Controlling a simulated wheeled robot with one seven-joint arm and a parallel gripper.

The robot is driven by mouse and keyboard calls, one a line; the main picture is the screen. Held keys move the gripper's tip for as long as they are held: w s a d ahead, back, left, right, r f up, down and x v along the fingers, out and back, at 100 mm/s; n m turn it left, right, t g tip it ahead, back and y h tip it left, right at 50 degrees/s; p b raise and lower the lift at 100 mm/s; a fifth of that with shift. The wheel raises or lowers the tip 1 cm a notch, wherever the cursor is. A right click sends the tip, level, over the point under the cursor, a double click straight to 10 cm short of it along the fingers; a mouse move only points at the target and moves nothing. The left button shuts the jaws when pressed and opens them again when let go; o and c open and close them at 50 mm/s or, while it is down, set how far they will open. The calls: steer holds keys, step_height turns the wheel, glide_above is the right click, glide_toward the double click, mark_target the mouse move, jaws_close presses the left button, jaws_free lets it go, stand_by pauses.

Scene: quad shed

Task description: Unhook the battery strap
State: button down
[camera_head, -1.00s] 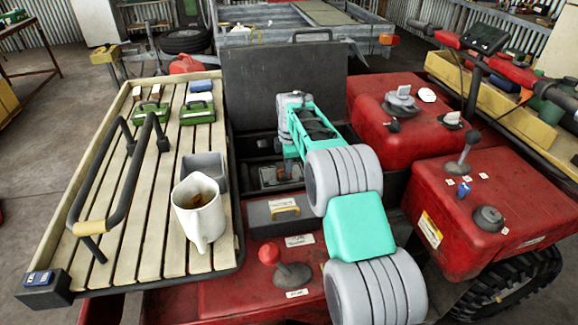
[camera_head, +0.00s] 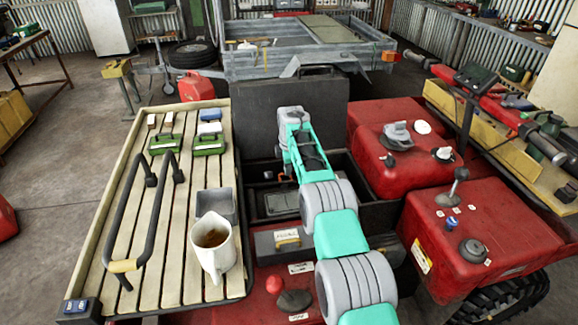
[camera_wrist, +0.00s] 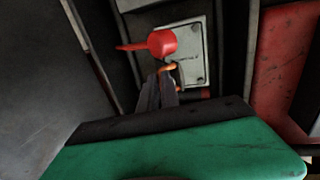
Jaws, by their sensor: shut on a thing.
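In the wrist view, my gripper (camera_wrist: 166,74) has its two dark fingers close together, pointing down into the dark bay. At the fingertips is a small orange piece (camera_wrist: 170,66), which looks like the tab or hook end of the battery strap. The fingers are shut on it. A red knob with a red arm (camera_wrist: 162,43) is just beyond. A light grey plate (camera_wrist: 194,50), perhaps the battery top, lies beneath. The rest of the strap is not clear.
A raised dark lid (camera_head: 290,115) stands behind the bay. Red bodywork (camera_head: 390,165) borders it at the right. At the left is a slatted rack (camera_head: 140,250) with a white mug (camera_head: 213,248), a grey bin (camera_head: 215,205) and green boxes. A red-knobbed lever (camera_head: 275,286) stands in front.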

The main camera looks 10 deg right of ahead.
steer(key=shift+s+p+x, duration=0.25)
steer(key=shift+p+x, duration=0.45)
steer(key=shift+x, duration=0.35)
steer(key=shift+f, duration=0.15)
steer(key=c, duration=1.5)
jaws_free()
steer(key=shift+r, duration=0.2)
steer(key=shift+r+b, duration=0.6)
steer(key=v, duration=0.2)
steer(key=b+v, duration=0.1)
steer(key=v, duration=0.5)
steer(key=shift+w+r, duration=0.2)
steer(key=shift+w, duration=0.1)
